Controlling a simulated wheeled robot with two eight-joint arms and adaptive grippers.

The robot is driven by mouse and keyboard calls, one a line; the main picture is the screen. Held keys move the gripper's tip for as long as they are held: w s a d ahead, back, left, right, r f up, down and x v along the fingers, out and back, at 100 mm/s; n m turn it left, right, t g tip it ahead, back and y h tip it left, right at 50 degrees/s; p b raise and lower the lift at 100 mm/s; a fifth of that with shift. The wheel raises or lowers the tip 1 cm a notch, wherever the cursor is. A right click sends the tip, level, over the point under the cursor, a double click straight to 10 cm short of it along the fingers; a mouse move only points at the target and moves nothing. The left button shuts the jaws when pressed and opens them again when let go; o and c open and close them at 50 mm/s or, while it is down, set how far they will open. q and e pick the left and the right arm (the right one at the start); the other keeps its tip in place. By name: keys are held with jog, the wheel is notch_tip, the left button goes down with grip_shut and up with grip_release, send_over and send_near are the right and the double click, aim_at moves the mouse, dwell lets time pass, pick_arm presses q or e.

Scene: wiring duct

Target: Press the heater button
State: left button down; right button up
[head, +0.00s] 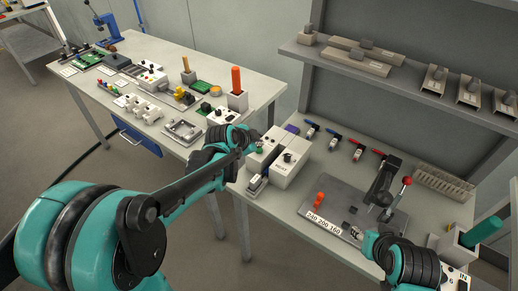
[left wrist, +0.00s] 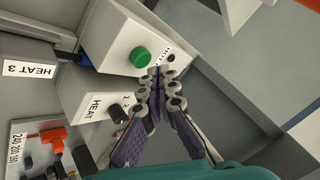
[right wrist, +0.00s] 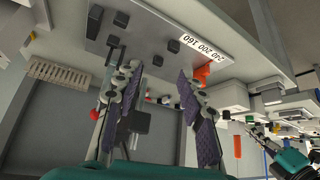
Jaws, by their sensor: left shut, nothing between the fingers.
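The green button (left wrist: 141,57) sits on the face of a white box (left wrist: 112,38) in the left wrist view. In the head view the button (head: 258,150) shows just past the end of my left arm. My left gripper (left wrist: 157,88) is shut and empty, its tips beside the button and over the box's edge. The tips look apart from the button, but the exact gap is unclear. In the head view my left gripper (head: 250,143) is partly hidden by its own wrist. My right gripper (right wrist: 154,78) is open and empty above the grey plate with red and black parts.
A second white box with a black knob (head: 287,157) and a HEAT label stands right beside the button box. The grey plate (head: 318,222), a red-knobbed lever (head: 407,181) and a green-handled holder (head: 482,232) lie further right. Another table (head: 168,62) holds several devices.

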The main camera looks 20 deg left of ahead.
dwell(0.4)
pick_arm(q)
jog(key=shift+f+b, duration=0.35)
jog(key=shift+f, duration=0.1)
jog(key=shift+f+b, duration=0.3)
jog(key=shift+f, duration=0.1)
dwell(0.5)
jog(key=shift+r, duration=0.15)
jog(key=shift+r+p, duration=0.75)
notch_tip(320, 180, up, 5)
jog(key=p, duration=0.4)
dwell(0.4)
